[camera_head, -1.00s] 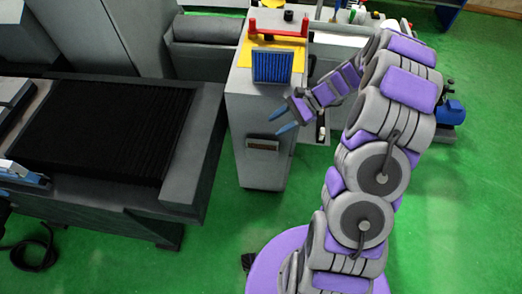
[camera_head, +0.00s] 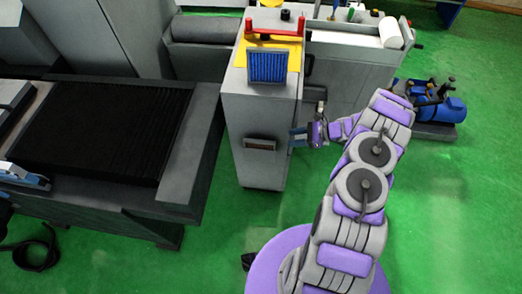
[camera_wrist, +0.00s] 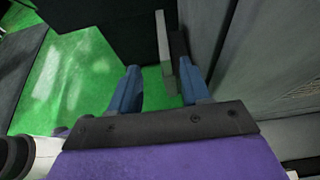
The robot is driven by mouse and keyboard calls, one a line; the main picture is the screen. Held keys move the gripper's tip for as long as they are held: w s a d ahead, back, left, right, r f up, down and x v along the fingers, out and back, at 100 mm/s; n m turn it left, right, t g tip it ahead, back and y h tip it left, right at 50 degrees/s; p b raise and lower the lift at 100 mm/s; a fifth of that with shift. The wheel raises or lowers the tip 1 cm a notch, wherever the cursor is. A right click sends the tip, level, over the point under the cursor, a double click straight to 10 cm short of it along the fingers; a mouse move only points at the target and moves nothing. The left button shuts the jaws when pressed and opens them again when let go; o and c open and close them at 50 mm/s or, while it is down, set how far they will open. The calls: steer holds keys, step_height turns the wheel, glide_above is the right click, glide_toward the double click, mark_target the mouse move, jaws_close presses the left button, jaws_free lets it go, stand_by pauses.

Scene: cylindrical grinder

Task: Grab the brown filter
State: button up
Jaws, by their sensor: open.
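The brown filter (camera_head: 260,144) is a small, dark brownish block with a pale rim on the front face of the grey cabinet (camera_head: 243,110), below the blue panel. My gripper (camera_head: 293,138) is open just to the right of the filter, beside the cabinet's front right edge, with its blue fingers pointing left. In the wrist view, my gripper (camera_wrist: 159,68) shows both blue fingers apart. A pale upright plate with a brownish part behind it, apparently the filter (camera_wrist: 164,50), shows ahead between the fingertips, closer to the right finger. I see no clear contact.
A blue ribbed panel (camera_head: 268,67) and a red handle (camera_head: 275,29) are on the cabinet top. A dark machine bed (camera_head: 185,180) stands to the left. A blue motor unit (camera_head: 441,106) stands on the right. Green floor (camera_head: 460,200) is free at the right and front.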

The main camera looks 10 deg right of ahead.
steer(key=b, duration=0.1)
glide_toward(263, 141)
steer(key=a, duration=0.2)
steer(key=a+f, duration=0.1)
steer(key=a, duration=0.1)
steer(key=shift+w+a+f, duration=0.15)
steer(key=shift+w+a, duration=0.05)
steer(key=shift+w+a+f, duration=0.1)
steer(key=shift+a+f, duration=0.05)
steer(key=shift+a, duration=0.1)
steer(key=shift+w+f, duration=0.15)
steer(key=shift+f, duration=0.05)
steer(key=x, duration=0.2)
steer(key=b+x, duration=0.1)
steer(key=x, duration=0.1)
steer(key=shift+w+f, duration=0.25)
steer(key=shift+w, duration=0.05)
steer(key=shift+w+a, duration=0.1)
steer(key=shift+a, duration=0.3)
steer(key=shift+d, duration=0.3)
steer(key=c, duration=0.5)
steer(key=shift+a, duration=0.15)
jaws_close()
